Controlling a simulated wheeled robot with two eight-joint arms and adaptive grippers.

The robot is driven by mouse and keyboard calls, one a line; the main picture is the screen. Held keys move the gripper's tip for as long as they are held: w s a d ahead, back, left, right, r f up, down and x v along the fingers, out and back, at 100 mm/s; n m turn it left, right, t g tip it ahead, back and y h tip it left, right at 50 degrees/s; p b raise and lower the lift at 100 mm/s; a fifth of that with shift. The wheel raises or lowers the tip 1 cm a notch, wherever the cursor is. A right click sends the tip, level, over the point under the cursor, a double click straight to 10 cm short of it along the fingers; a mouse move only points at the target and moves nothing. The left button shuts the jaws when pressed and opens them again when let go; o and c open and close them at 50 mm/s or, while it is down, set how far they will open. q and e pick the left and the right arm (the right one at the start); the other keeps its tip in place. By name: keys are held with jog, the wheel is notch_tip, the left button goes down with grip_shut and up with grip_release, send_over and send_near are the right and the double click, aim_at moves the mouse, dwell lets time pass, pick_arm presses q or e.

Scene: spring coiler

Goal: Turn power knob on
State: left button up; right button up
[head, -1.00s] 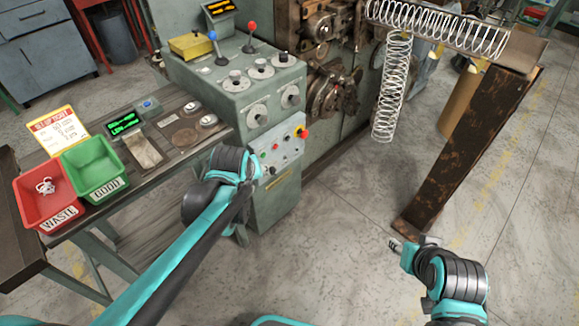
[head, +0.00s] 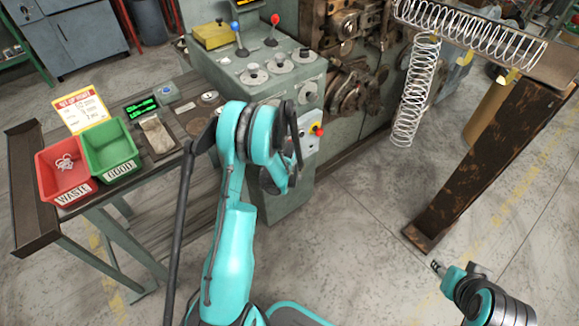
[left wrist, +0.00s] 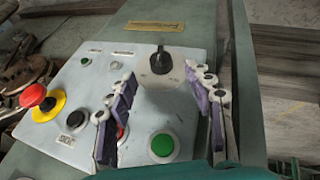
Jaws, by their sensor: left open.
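The control panel (left wrist: 85,85) shows in the left wrist view as a pale grey face. A black knob (left wrist: 160,60) on a grey round base sits near its upper right, with a yellow label strip (left wrist: 155,26) above. My left gripper (left wrist: 160,76) is open, its purple-padded fingers on either side of the space just below the knob; I cannot tell whether they touch anything. In the head view my left arm covers most of the panel (head: 311,133), and the knob is hidden. My right gripper (head: 438,268) is at the lower right, apart from everything, too small to read.
On the panel are a red emergency button (left wrist: 35,96), a green button (left wrist: 163,145), and a red button partly behind the left finger. Left are the table with a red bin (head: 50,190) and green bin (head: 125,172). A rusty stand (head: 480,165) stands right; floor between is clear.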

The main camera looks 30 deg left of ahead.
pick_arm(q)
jog(key=b+x, duration=0.2)
jog(key=x, duration=0.4)
jog(key=shift+w+a+f, duration=0.1)
jog(key=shift+w+f, duration=0.05)
jog(key=shift+f, duration=0.05)
jog(key=c, duration=1.2)
